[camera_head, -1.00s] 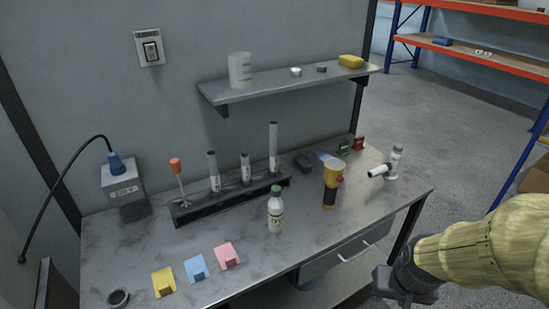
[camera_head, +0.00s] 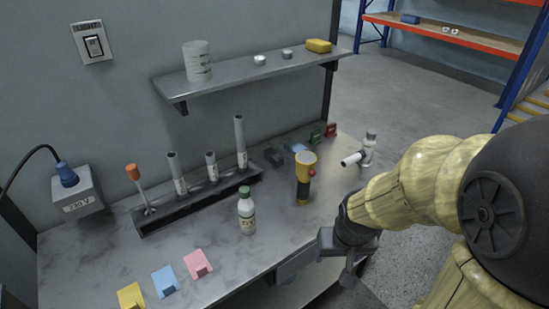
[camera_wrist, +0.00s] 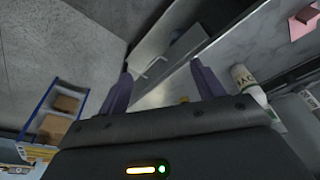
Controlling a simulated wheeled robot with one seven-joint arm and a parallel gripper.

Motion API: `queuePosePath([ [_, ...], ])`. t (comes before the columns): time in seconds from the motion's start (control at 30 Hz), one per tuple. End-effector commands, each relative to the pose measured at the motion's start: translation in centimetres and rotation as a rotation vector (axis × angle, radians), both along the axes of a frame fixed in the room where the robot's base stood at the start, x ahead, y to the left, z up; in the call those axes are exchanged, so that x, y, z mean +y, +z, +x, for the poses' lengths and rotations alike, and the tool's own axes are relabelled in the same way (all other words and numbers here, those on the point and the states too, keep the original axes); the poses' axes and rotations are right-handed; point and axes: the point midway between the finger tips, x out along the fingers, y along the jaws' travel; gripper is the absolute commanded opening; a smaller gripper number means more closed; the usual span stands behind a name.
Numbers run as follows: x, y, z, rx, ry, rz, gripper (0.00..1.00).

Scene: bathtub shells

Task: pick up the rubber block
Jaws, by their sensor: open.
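A dark block (camera_head: 275,157) lies on the grey workbench (camera_head: 105,251), behind the yellow flashlight and right of the tube rack. It may be the rubber block, but I cannot tell its material. A yellow block (camera_head: 318,46) sits at the right end of the wall shelf. My gripper (camera_head: 336,260) is at the bench's front edge, well apart from both blocks. In the wrist view its two fingers (camera_wrist: 164,86) are spread, with nothing held between them. I cannot make out the dark block in the wrist view.
A white bottle with a green cap (camera_head: 246,211) and the flashlight (camera_head: 305,180) stand upright on the bench. The rack (camera_head: 200,201) holds several upright tubes. Coloured pads (camera_head: 165,281) lie at the front left. A white fitting (camera_head: 366,152) stands at the right end.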

Motion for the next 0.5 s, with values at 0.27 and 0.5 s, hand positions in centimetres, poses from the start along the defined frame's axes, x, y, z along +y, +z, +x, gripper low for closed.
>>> queuePosePath([
  [0.27, 2.5, -0.8, 7.9, 0.057, -0.161, 0.031, 1.0],
  [0.5, 6.1, -2.8, 16.6, 0.124, -0.407, 0.065, 1.0],
])
